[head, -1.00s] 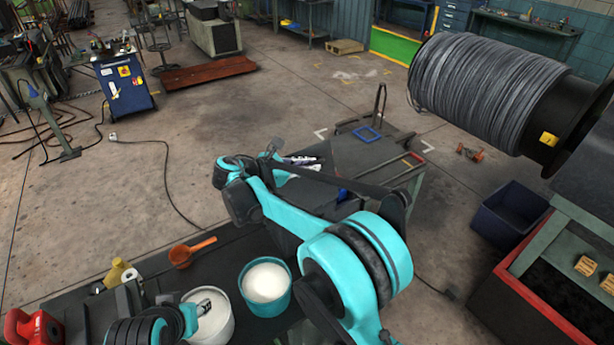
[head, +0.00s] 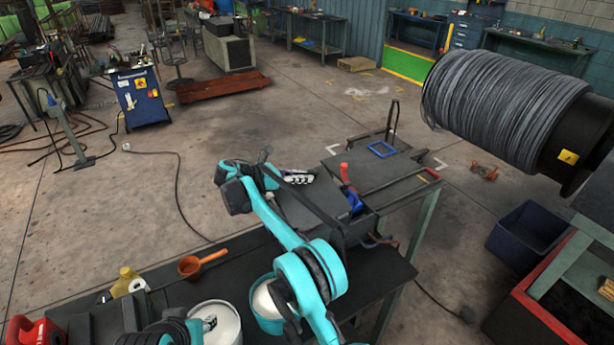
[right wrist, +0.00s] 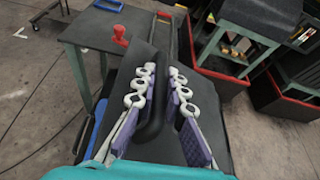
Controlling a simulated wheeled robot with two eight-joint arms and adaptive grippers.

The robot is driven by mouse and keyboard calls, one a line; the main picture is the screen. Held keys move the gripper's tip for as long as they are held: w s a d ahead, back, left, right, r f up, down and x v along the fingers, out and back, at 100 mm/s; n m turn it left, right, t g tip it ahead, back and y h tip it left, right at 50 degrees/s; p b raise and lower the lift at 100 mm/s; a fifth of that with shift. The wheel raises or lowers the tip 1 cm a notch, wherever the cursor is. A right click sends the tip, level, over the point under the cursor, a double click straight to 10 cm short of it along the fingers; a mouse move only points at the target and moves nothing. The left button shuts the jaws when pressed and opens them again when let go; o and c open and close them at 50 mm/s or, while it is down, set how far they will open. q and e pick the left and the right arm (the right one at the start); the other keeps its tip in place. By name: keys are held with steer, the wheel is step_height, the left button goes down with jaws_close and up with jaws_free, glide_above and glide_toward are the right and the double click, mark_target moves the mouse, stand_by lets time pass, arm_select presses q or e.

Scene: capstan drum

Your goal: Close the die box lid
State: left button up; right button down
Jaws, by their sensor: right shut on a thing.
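The dark flat lid (head: 303,208) of the die box stands tilted at the near left end of the bench in the head view. Its long edge runs between my right gripper's fingers. My right gripper (head: 298,178) is shut on this edge. In the right wrist view, the purple pads of my right gripper (right wrist: 163,110) stand either side of a dark bar. The box's inside is mostly hidden behind the lid and my arm. My left gripper (head: 208,324) is low at the white bucket; its fingers are too small to read.
A red handle (head: 345,174) and a blue part (head: 355,203) stand beside the lid. A blue frame (head: 382,149) lies farther back on the bench. An orange ladle (head: 195,265), a white bucket (head: 222,328) and a teal bucket (head: 267,306) stand on the near table.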

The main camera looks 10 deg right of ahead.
mark_target(299, 185)
steer(key=f, duration=0.1)
steer(key=w+f, duration=0.1)
steer(key=shift+w+a+f, duration=0.2)
steer(key=shift+a+f, duration=0.15)
steer(key=shift+f, duration=0.05)
steer(key=shift+w+a+f+n+g+b, duration=0.15)
steer(key=shift+f+n+b, duration=0.1)
steer(key=shift+f, duration=0.2)
steer(key=shift+w+d+f+n+g+b, duration=0.15)
steer(key=shift+f+n, duration=0.1)
steer(key=shift+f, duration=0.15)
steer(key=shift+a, duration=0.1)
steer(key=c, duration=1.8)
jaws_free()
steer(key=shift+c, duration=0.2)
steer(key=shift+f, duration=0.1)
steer(key=shift+a, duration=0.1)
steer(key=v, duration=0.7)
steer(key=shift+s+a, duration=0.1)
steer(key=shift+a, duration=0.15)
